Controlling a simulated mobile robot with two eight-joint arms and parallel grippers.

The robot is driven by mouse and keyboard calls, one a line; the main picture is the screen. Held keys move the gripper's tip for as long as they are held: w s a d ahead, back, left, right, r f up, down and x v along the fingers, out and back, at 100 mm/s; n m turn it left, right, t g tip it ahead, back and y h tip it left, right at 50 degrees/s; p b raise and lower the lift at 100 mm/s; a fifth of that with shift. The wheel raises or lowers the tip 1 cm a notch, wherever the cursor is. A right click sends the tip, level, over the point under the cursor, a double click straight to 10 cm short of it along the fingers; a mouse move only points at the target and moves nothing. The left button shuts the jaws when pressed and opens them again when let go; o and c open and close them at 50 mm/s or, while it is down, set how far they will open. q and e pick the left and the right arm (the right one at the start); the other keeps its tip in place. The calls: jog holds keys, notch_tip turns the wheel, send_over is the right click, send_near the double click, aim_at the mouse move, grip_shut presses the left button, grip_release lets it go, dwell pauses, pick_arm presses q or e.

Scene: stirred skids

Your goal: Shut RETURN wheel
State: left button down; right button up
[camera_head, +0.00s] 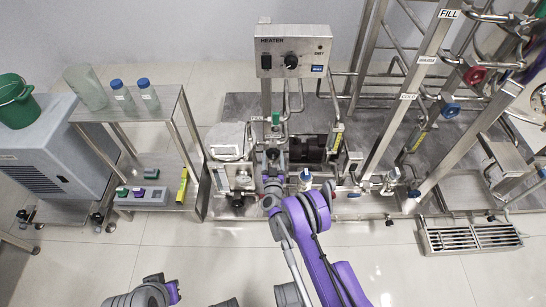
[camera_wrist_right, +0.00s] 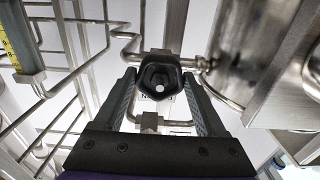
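No label reading RETURN can be made out. My right gripper (camera_head: 272,157) is at the front of the skid, below the HEATER box, partly hidden by its own wrist. In the right wrist view its fingers (camera_wrist_right: 160,80) are apart, on either side of a dark, angular knob-like part (camera_wrist_right: 160,68) with a pale centre. I cannot tell whether they touch it, or whether it is the RETURN wheel. A red wheel (camera_head: 474,76) and a blue wheel (camera_head: 450,110) are on the pipes at right. My left gripper is out of view; only part of that arm shows at bottom left.
The HEATER box (camera_head: 293,51) stands above the skid's pipes. A steel cart (camera_head: 160,103) with bottles is at left, beside a grey cabinet (camera_head: 40,150). Slanted steel posts (camera_head: 408,100) and a floor grate (camera_head: 472,238) are at right. The front floor (camera_head: 200,260) is clear.

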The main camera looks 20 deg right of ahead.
jog(key=c, duration=0.7)
jog(key=shift+c, duration=0.2)
